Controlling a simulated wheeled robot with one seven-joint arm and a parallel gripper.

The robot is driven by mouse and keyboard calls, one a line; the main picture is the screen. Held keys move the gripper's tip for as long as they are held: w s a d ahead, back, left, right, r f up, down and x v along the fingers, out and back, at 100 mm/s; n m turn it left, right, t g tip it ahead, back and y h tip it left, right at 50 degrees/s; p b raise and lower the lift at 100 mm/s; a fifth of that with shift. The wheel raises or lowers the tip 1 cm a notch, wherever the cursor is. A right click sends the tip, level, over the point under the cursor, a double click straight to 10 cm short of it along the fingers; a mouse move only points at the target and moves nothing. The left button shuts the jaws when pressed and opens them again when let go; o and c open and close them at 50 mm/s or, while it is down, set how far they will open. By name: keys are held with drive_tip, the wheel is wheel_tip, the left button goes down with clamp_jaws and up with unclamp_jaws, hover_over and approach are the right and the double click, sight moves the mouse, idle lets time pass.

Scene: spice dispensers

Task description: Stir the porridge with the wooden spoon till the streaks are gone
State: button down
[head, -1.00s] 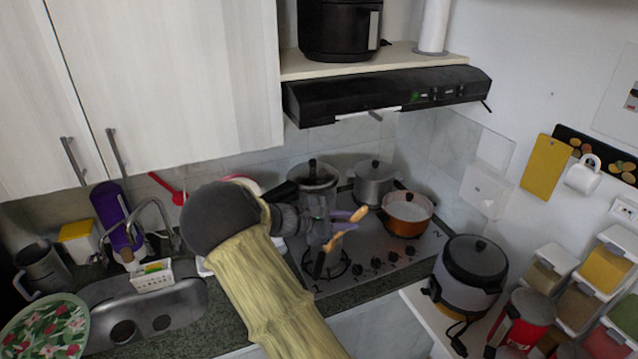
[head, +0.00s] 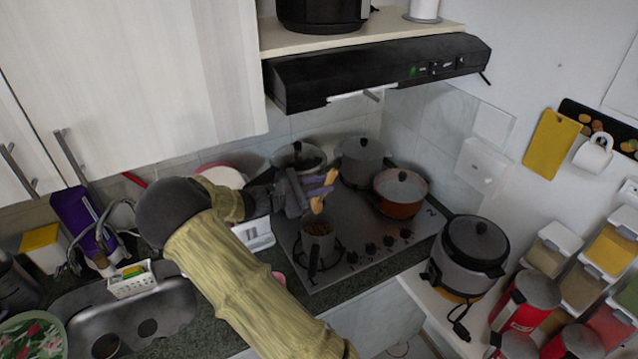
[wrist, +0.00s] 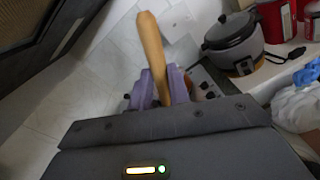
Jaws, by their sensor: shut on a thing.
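My gripper (head: 316,190) has purple fingers and is shut on the wooden spoon (wrist: 151,45). In the wrist view the pale wooden shaft stands up between the fingers. In the head view, tan wood of the spoon shows above and below the fingers. Streaks are too small to make out.
An orange pot (head: 400,196) with a lid, a grey pot (head: 359,160) and another lidded pot (head: 298,157) stand on the hob. A rice cooker (head: 469,254) stands to the right. The range hood (head: 375,72) hangs above. The sink (head: 140,318) is at the left.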

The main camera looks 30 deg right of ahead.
drive_tip(key=shift+f, duration=0.15)
drive_tip(key=b, duration=0.9)
hover_over(320, 241)
drive_tip(key=shift+f, duration=6.75)
